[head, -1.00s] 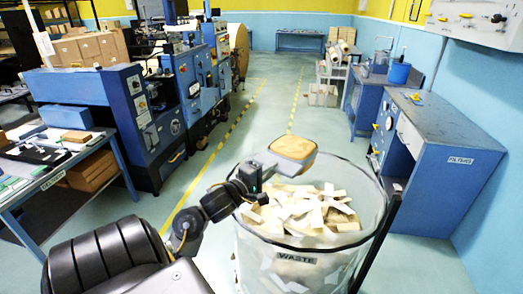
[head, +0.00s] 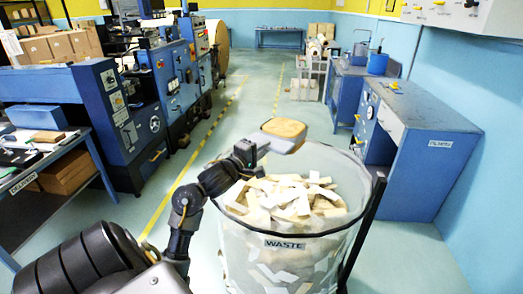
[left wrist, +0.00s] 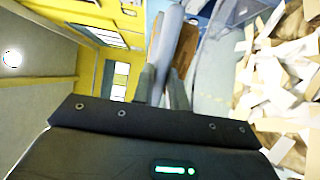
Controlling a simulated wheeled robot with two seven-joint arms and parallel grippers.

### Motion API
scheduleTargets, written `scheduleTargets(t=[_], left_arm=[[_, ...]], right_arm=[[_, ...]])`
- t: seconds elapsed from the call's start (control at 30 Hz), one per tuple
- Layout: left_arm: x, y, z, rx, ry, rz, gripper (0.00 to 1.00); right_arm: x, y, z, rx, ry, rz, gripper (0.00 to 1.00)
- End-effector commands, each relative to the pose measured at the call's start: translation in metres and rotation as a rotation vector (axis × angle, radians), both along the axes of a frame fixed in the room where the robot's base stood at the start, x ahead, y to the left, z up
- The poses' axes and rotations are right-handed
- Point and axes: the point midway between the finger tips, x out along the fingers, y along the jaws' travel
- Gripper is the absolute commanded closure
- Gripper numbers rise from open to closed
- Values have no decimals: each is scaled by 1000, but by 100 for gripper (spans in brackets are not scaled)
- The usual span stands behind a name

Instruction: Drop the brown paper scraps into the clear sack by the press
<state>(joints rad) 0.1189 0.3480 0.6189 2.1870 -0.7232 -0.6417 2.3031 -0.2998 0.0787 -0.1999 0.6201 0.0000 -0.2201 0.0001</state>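The clear sack (head: 275,255) hangs in a dark hoop on a stand, with a WASTE label on its front. Pale paper scraps (head: 290,195) fill it to near the rim. My left gripper (head: 248,152) is above the sack's far left rim. It is shut on the grey handle of a scoop (head: 282,146), and the handle (left wrist: 167,45) shows between the fingers in the left wrist view. A brown, rounded mass (head: 285,127) sits in the scoop's pan, which looks about level. I cannot make out separate scraps in it. My right gripper is out of view.
The blue press (head: 110,95) stands at the left, with a delivery table (head: 40,170) in front of it. A blue cabinet (head: 430,165) is right of the sack. A dark stand post (head: 362,230) rises at the sack's right. The aisle behind is clear.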

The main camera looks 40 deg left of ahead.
Motion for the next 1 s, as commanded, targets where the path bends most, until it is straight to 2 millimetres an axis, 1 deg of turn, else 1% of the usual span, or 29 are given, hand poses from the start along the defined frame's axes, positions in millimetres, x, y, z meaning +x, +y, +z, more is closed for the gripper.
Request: scheduleTargets(t=[0.03,0.17,0.2,0.43,0.53,0.67,0.9,1.0], left_arm=[[0,0,1,0,-1,0,79],[0,0,0,0,-1,0,62],[0,0,0,0,-1,0,60],[-1,0,-1,0,2,0,60],[-6,0,-1,2,1,1,60],[-24,-2,-2,4,3,1,60],[-73,-7,-2,4,4,1,60],[-89,-9,-1,4,3,0,60]], right_arm=[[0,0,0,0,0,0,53],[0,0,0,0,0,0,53],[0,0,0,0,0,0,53],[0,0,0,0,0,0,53],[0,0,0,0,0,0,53],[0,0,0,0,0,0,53],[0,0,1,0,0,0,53],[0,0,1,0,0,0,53]])
